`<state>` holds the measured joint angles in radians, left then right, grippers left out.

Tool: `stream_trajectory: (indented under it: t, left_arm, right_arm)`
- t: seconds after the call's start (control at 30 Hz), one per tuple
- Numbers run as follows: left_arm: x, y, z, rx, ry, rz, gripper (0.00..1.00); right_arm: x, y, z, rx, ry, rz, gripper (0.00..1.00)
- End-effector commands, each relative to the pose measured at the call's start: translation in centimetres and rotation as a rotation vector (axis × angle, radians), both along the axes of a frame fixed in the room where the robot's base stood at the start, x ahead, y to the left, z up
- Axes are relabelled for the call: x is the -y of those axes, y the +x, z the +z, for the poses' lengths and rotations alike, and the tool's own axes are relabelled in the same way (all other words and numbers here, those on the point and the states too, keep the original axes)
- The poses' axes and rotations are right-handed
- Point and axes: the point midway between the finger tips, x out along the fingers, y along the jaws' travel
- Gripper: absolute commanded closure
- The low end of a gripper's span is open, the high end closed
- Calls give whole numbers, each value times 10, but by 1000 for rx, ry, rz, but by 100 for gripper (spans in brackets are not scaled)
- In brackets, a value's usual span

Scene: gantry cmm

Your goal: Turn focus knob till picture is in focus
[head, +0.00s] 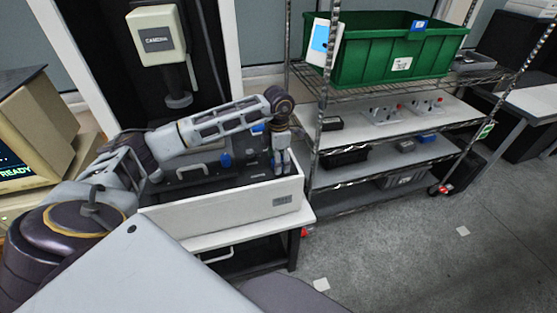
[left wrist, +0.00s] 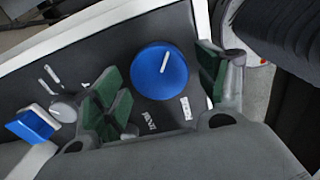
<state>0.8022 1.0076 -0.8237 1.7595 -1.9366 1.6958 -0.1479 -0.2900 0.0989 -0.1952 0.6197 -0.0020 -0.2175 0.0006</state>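In the left wrist view a round blue knob (left wrist: 161,72) with a white pointer line sits on a dark panel (left wrist: 95,62). Its pointer leans slightly right of straight up. My left gripper (left wrist: 163,84) is open, with one green-padded finger left of the knob and the other right of it. I cannot tell whether the pads touch it. Small lettering beside the knob is too unclear to read. In the head view my left gripper (head: 281,156) points down over the right end of the white-sided bench unit (head: 225,216); the knob is hidden there. My right gripper is not in view.
A box marked CAMERA (head: 157,38) hangs above the unit. A beige monitor (head: 28,130) at left shows READY; no picture is visible. In the wrist view a small grey knob (left wrist: 63,112) and a blue part (left wrist: 30,126) lie left. A wire shelf holds a green bin (head: 385,52).

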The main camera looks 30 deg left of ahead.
Motion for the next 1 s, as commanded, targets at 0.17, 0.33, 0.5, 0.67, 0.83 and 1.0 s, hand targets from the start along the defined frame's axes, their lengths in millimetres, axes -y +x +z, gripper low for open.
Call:
stream_trajectory:
  t: [0.17, 0.33, 0.5, 0.67, 0.83, 1.0]
  left_arm:
    - [0, 0, -1, -1, 0, 0, 26]
    - [0, 0, 3, -1, -1, 0, 26]
    - [0, 0, 15, 1, -1, 0, 26]
    - [0, 0, 34, 1, 0, -1, 26]
    - [0, 1, 60, 3, 0, -1, 26]
    - [0, 1, 85, 3, 0, 0, 26]
  right_arm:
    - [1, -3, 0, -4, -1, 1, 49]
    - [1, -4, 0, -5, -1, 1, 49]
    - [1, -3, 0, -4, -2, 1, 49]
    - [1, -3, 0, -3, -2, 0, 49]
    - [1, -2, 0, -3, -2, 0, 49]
    - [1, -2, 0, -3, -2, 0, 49]
